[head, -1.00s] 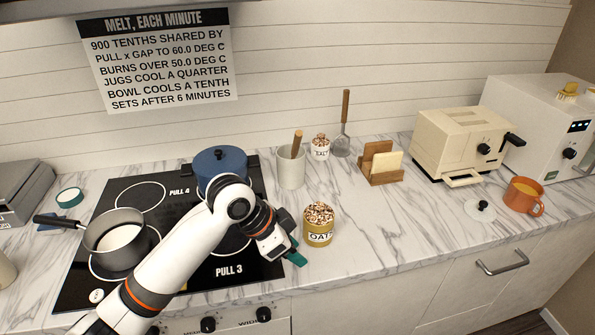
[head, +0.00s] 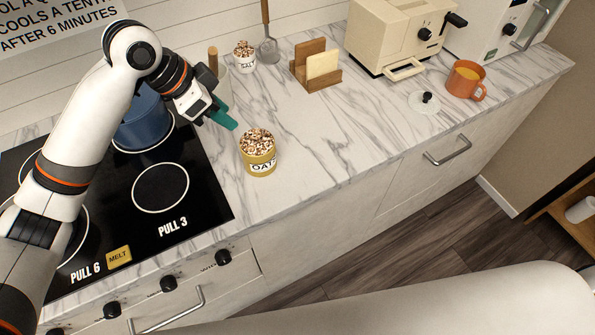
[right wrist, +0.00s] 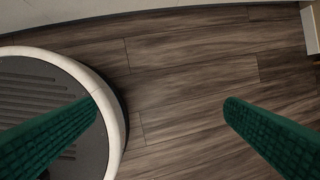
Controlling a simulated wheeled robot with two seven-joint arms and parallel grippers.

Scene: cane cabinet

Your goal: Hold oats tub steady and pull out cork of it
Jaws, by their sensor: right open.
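The oats tub (head: 259,163) stands upright on the marble counter, right of the hob. It is mustard yellow with a white label reading OATS, and its speckled brown-and-white cork (head: 257,142) sits on top. My left gripper (head: 225,118) has teal fingers and hangs just up and left of the tub, apart from it in the picture. I see its fingers edge-on, so their gap is not clear. My right gripper (right wrist: 162,105) shows in the right wrist view with its green fingers wide apart and nothing between them, above the wooden floor.
The black hob (head: 190,150) with a blue pot (head: 145,120) lies left of the tub. An orange mug (head: 465,80) stands right.

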